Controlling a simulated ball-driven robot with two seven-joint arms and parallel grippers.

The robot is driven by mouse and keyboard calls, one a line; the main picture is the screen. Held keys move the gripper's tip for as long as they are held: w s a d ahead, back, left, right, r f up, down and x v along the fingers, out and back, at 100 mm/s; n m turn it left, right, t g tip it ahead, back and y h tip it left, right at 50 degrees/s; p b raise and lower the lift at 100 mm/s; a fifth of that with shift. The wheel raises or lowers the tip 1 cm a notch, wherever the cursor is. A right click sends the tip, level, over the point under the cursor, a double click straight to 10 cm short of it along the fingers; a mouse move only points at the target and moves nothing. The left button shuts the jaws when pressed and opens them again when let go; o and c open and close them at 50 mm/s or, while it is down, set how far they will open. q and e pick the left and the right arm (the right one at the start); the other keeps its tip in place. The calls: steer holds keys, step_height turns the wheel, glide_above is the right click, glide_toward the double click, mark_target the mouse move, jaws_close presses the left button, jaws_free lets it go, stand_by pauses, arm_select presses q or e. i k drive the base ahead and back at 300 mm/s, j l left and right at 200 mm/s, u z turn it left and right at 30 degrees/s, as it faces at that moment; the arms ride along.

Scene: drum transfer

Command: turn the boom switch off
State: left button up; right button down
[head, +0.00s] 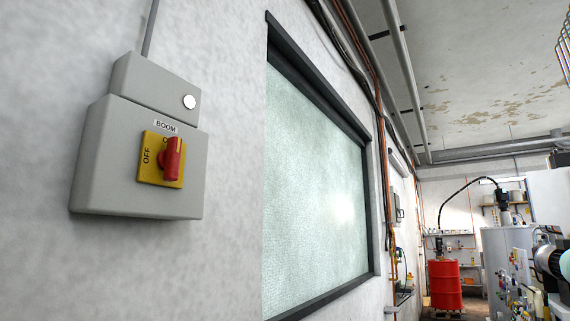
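The boom switch is a red rotary handle (173,159) on a yellow plate (152,172), mounted on a grey wall box (105,160) at the left. A small label reading BOOM (166,126) sits above the plate. The handle stands upright, its top end at a mostly hidden marking at the plate's top edge. The word OFF is printed sideways on the plate's left side, and the handle does not point at it. A round white button or lamp (189,101) is on the box's upper part. Neither of my grippers can be made out in the head view.
A dark-framed frosted window (318,190) is in the wall right of the box. Pipes and cables run along the wall beyond it. Far right, a red drum (445,284) stands near a large grey tank (497,262), with cluttered equipment in front.

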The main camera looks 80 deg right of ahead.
mark_target(169, 159)
steer(key=z, duration=1.8)
